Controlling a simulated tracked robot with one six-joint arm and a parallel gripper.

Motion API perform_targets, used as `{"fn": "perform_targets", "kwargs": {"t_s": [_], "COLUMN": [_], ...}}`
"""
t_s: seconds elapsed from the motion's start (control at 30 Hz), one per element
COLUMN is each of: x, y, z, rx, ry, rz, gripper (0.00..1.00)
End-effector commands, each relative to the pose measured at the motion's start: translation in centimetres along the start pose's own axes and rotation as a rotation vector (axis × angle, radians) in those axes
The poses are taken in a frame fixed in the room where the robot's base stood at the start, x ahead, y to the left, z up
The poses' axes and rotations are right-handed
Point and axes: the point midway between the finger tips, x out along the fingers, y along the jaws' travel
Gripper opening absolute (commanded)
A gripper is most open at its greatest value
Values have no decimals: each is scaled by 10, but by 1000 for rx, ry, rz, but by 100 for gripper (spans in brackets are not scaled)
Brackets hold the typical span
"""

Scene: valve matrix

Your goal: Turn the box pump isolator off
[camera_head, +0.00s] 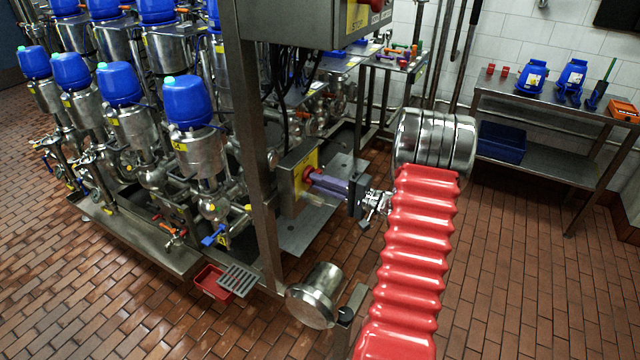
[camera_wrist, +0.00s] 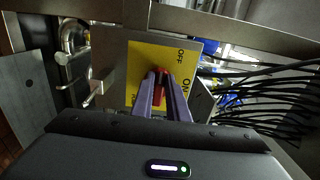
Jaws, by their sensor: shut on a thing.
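The red isolator knob (camera_head: 307,173) sits on a yellow plate on the side of a steel box (camera_head: 287,196) fixed to an upright post. In the wrist view the red knob (camera_wrist: 161,73) is in the middle of the yellow plate (camera_wrist: 136,60), which is marked OFF at its upper right and ON at its right side. My gripper (camera_head: 315,178) reaches in from the right with its purple fingers. In the wrist view my gripper (camera_wrist: 160,84) is shut on the knob. The fingers hide part of the knob, and I cannot tell exactly which label it points to.
Steel valves with blue caps (camera_head: 190,101) stand in rows at the left. Black cables (camera_wrist: 255,90) hang right of the plate. A steel bench (camera_head: 535,165) with blue devices stands at the back right. A red tray (camera_head: 212,283) lies low at front. Tiled floor is clear at right.

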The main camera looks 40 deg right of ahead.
Motion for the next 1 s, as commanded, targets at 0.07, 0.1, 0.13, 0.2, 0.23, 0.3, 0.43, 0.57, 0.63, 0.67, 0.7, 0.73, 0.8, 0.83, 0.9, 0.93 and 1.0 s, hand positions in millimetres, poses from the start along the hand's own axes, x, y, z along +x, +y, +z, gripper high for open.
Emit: {"fn": "perform_targets", "kwargs": {"t_s": [0.07, 0.1, 0.13, 0.2, 0.23, 0.3, 0.43, 0.57, 0.63, 0.67, 0.7, 0.73, 0.8, 0.83, 0.9, 0.93, 1.0], "x": [0, 0, 0, 0, 0, 0, 0, 0, 0, 0, 0, 0, 0, 0, -1, -1, -4], "y": [5, 5, 5, 5, 5, 5, 5, 4, 4, 3, 3, 3, 2, 2, 2, 2, 2], "z": [5, 5, 5, 5, 5, 5, 5, 4, 3, 3, 2, 2, 2, 2, 1, 1, 1], "rx": [2, 2, 1, 1, 2, 2, 3, 1, 0, -1, -1, -1, -2, -2, -3, -3, -3], "ry": [-9, -9, -9, -9, -9, -9, -8, -6, -5, -5, -4, -4, -3, -3, -3, -2, -1], "rz": [6, 7, 7, 7, 7, 7, 7, 6, 5, 5, 4, 4, 4, 4, 3, 3, 3], "gripper": [0, 0, 0, 0, 0, 0, 17, 27, 32, 33, 33, 33, 33, 33, 33, 33, 33]}}
